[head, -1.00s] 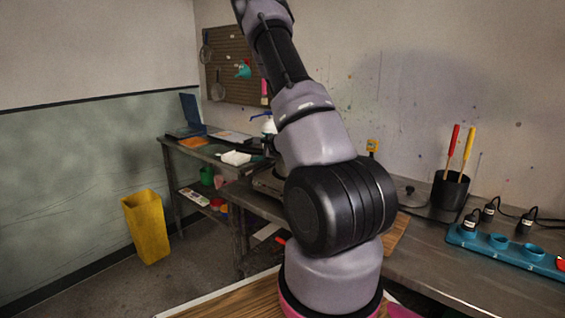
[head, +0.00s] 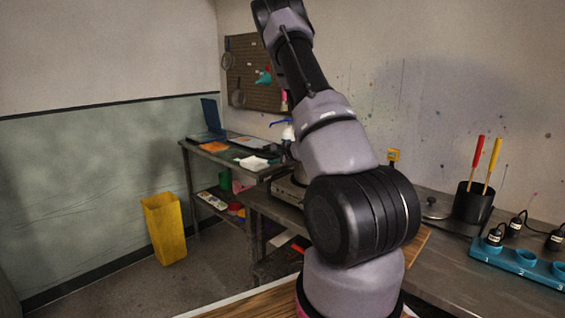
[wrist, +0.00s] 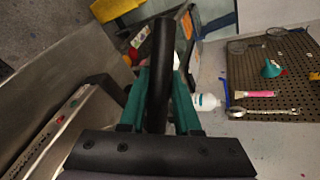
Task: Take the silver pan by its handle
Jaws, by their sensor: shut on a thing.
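My gripper (wrist: 162,88) shows in the wrist view with its two teal fingers on either side of a dark, rod-like handle (wrist: 163,45). The fingers are shut on this handle, which sticks out beyond them towards the top of the picture. I take it for the pan's handle. The pan's silver body cannot be made out in either view. In the head view my arm rises past the top edge, so my gripper is out of that picture.
A workbench (head: 447,262) runs along the right wall with a black holder (head: 472,203) and a blue rack (head: 520,262). A farther bench holds a laptop (head: 211,117). A yellow bin (head: 165,228) stands on the floor. A pegboard (wrist: 270,75) hangs on the wall. Floor around the bin is clear.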

